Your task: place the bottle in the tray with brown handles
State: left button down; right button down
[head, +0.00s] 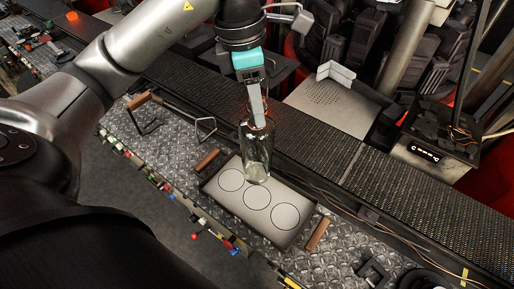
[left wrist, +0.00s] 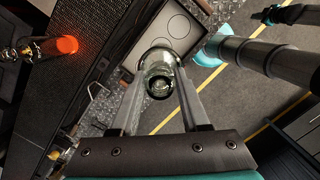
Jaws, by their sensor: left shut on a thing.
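The clear glass bottle (head: 257,155) is held upright, neck up, in my left gripper (head: 258,118). The gripper is shut on its neck. The flat grey tray with brown handles (head: 286,232) lies on the metal bench and has three circles marked on it. In the head view the bottle's base appears over the tray's far middle part, near the middle circle. I cannot tell whether it touches the tray. In the left wrist view the bottle (left wrist: 158,78) is seen end-on between the fingers, with part of the tray (left wrist: 190,45) beyond it.
A dark conveyor belt (head: 300,145) runs along behind the tray. A wire rack with a brown handle (head: 139,101) stands to the left on the bench. Several small coloured parts line the bench's front edge. An orange glowing piece (head: 72,16) is at the far left.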

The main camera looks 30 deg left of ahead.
aim_at(257, 147)
pick_arm(q)
notch_tip(257, 147, down, 12)
jog(key=shift+r, duration=0.1)
dwell(0.5)
jog(key=shift+f, duration=0.2)
jog(key=shift+c, duration=2)
grip_release()
jog(key=shift+r, duration=0.1)
jog(key=shift+r, duration=0.15)
jog(key=r, duration=0.4)
jog(key=a+r, duration=0.1)
jog(key=r, duration=0.3)
jog(key=s+r, duration=0.1)
jog(key=r, duration=0.2)
jog(key=shift+a+r, duration=0.15)
jog(key=shift+r, duration=0.25)
